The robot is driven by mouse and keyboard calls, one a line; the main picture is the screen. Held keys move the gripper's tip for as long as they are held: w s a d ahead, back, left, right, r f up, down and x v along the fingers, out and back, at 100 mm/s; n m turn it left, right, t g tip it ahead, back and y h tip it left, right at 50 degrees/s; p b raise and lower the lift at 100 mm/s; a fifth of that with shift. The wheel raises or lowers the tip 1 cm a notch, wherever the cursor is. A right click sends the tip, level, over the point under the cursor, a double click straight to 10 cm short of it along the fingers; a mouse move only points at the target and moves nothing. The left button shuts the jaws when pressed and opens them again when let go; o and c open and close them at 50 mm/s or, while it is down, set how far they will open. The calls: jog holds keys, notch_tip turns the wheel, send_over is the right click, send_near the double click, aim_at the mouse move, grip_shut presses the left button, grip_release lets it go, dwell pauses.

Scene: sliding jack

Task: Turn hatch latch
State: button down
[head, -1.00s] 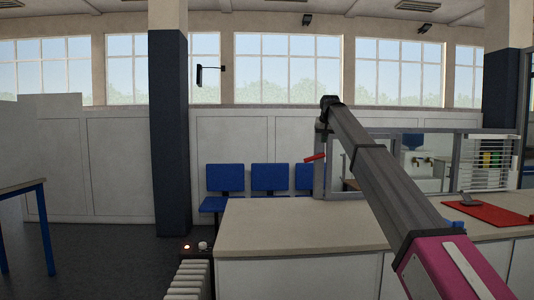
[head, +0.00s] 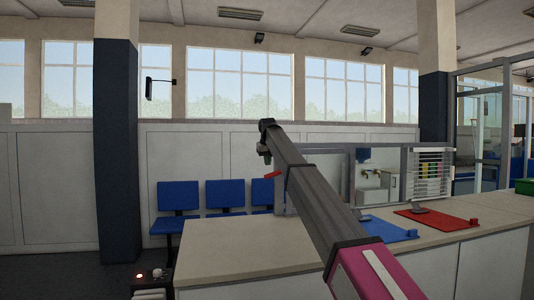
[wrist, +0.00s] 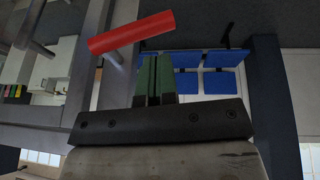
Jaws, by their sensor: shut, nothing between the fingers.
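A red latch handle (head: 272,174) juts from the left post of the grey-framed hatch (head: 330,148) on the counter, slightly tilted. My gripper (head: 264,157) hangs from the end of my arm just above and left of the handle in the head view. In the wrist view, my gripper's green fingers (wrist: 155,77) are together with nothing between them. The red handle (wrist: 131,31) lies beyond their tips, tilted, with a visible gap. The hatch's grey frame bars also show at the left of the wrist view (wrist: 85,70).
The counter (head: 230,245) runs along the front, carrying a blue mat (head: 388,232) and a red mat (head: 437,221). Blue chairs (head: 225,195) stand behind it. A dark column (head: 117,150) stands at left. My arm hides part of the hatch.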

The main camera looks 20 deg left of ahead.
aim_at(269, 175)
jog(key=shift+w+d+f, duration=0.1)
jog(key=shift+w+f, duration=0.15)
jog(key=shift+f, duration=0.4)
jog(key=shift+w+d+f, duration=0.1)
jog(key=shift+w+f, duration=0.1)
jog(key=shift+f, duration=0.5)
jog(key=shift+w+d+f, duration=0.1)
jog(key=shift+w+f, duration=0.15)
jog(key=shift+f, duration=0.4)
jog(key=shift+f+t+h, duration=0.3)
jog(key=shift+f+h, duration=0.1)
jog(key=shift+s+a+f+n+t+h, duration=0.15)
jog(key=shift+f+n+t+h, duration=0.15)
jog(key=shift+f+t+h, duration=0.45)
jog(key=w+d+f+n+t+h, duration=0.1)
jog(key=w+d+f+t+h, duration=0.1)
jog(key=d+f+t+h, duration=0.1)
jog(key=shift+f+n+t+h, duration=0.4)
jog(key=shift+f+t+h, duration=0.45)
jog(key=shift+f+h, duration=0.65)
jog(key=shift+d+r+h, duration=0.1)
jog(key=shift+r+h, duration=0.1)
jog(key=shift+h, duration=0.05)
